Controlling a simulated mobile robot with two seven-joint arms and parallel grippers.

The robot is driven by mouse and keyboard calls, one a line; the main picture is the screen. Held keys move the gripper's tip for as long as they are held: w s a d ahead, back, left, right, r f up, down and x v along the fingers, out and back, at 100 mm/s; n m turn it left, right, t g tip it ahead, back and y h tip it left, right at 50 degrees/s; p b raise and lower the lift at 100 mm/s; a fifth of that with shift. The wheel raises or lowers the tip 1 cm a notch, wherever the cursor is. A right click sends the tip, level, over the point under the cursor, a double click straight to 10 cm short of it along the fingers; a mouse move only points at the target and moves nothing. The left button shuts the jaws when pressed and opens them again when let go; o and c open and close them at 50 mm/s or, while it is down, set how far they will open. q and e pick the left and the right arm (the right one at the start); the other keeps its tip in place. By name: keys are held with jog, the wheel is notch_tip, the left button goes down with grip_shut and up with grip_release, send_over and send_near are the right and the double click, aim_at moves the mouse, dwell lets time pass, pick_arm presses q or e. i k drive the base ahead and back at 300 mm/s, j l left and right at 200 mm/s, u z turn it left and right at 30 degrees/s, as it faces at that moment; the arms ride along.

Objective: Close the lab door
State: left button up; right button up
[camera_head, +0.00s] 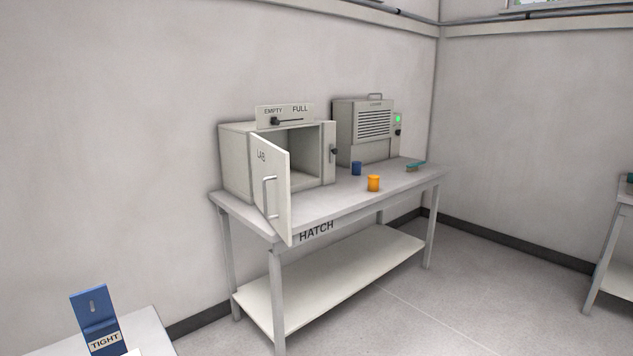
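The lab door (279,194) is a pale panel marked LAB with a vertical bar handle (269,197). It is hinged at the left front edge of a grey box cabinet (236,163) and stands wide open, swung out past the table's front edge. The cabinet's inside (302,163) shows and looks empty. The cabinet stands on the left part of the table (332,206) marked HATCH. A dark latch or knob (334,152) sits on the cabinet's right front post. Neither of my grippers is in view.
An EMPTY/FULL slider sign (285,115) tops the cabinet. A vented machine (368,130) with a green light stands to its right. A blue cup (356,168), an orange cup (374,183) and a brush (413,168) are on the table. A blue TIGHT stand (95,318) is at lower left. Floor in front is clear.

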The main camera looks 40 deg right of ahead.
aim_at(270, 164)
jog(key=z, duration=0.95)
